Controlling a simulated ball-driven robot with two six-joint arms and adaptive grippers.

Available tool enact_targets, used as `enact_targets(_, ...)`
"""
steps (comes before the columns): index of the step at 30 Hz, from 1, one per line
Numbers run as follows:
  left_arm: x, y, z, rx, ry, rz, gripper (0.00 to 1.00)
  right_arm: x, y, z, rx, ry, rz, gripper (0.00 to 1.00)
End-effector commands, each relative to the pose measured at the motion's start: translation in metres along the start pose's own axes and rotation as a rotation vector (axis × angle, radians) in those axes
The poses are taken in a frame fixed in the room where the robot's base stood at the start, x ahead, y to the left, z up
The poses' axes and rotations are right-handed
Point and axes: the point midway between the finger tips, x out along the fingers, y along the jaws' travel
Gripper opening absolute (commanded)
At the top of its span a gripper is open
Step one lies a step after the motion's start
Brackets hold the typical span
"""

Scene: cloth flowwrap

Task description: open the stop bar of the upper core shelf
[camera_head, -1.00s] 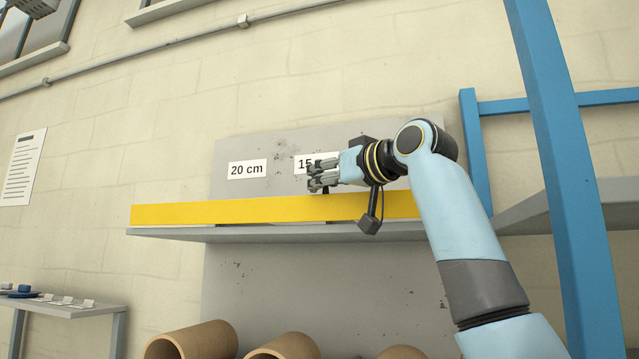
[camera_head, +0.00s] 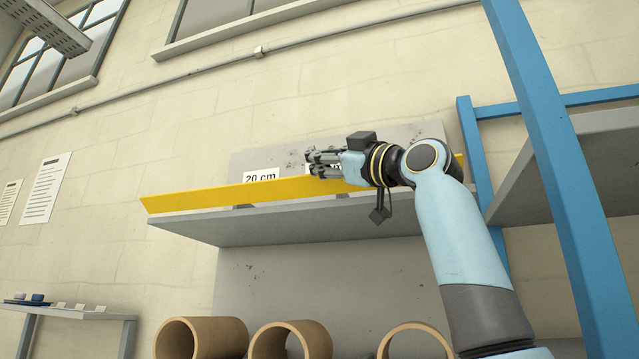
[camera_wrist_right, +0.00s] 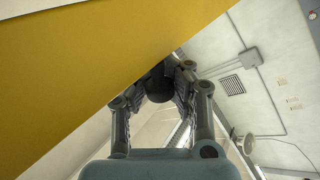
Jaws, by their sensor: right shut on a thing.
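The yellow stop bar (camera_head: 220,196) runs along the front of the upper core shelf (camera_head: 270,226). Its face looks tilted, and it covers the lower part of the "20 cm" label (camera_head: 262,175). In the right wrist view the bar (camera_wrist_right: 80,60) fills the upper left. My right gripper (camera_head: 316,163) is at the bar's upper edge, right of its middle. In the right wrist view its fingers are shut on a dark round knob (camera_wrist_right: 159,86) beside the bar. The fingers partly hide the knob. My left gripper is not in view.
Large brown cardboard cores (camera_head: 215,338) lie below the upper shelf. A blue upright post (camera_head: 548,150) stands to the right of my right arm, with a grey shelf (camera_head: 570,165) behind it. A small side table (camera_head: 75,313) is at the lower left.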

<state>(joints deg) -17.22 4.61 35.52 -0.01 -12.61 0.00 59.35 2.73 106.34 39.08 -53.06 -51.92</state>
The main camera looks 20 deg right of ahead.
Motion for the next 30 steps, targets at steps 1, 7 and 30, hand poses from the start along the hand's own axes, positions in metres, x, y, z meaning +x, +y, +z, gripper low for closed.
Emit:
enact_targets(1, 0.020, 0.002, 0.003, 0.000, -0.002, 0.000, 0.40, -0.007, -0.008, 0.008, -0.036, 0.020, 0.002, 0.00)
enact_targets(7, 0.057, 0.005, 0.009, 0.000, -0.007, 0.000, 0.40, -0.015, -0.020, 0.008, -0.186, 0.121, 0.004, 0.00)
enact_targets(30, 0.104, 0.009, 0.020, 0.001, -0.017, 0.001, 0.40, -0.026, -0.036, 0.008, -0.341, 0.228, 0.005, 0.00)
